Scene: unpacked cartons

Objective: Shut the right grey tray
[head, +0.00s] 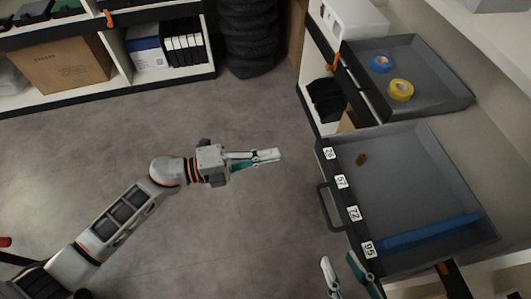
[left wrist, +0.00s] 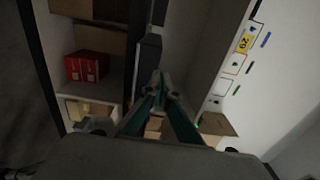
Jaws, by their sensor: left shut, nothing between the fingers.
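A large grey tray (head: 350,206) with a black front, a dark handle and white number labels is pulled out at the right of the head view. It holds a blue bar and a small brown item. A second grey tray (head: 438,52) lies open beyond it, with tape rolls inside. The pictures do not settle which one is called right. My left gripper (head: 278,155) is shut and empty, left of the labelled tray and apart from it; its fingers also show in the left wrist view (left wrist: 157,82). My right gripper (head: 340,259) is open beside the labelled tray's near front corner, below the handle.
A low shelf (head: 165,85) with a cardboard box and binders stands at the upper left, next to a dark stacked column (head: 248,35). The grey floor left of the trays is clear. A red box (left wrist: 87,66) sits on a shelf in the left wrist view.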

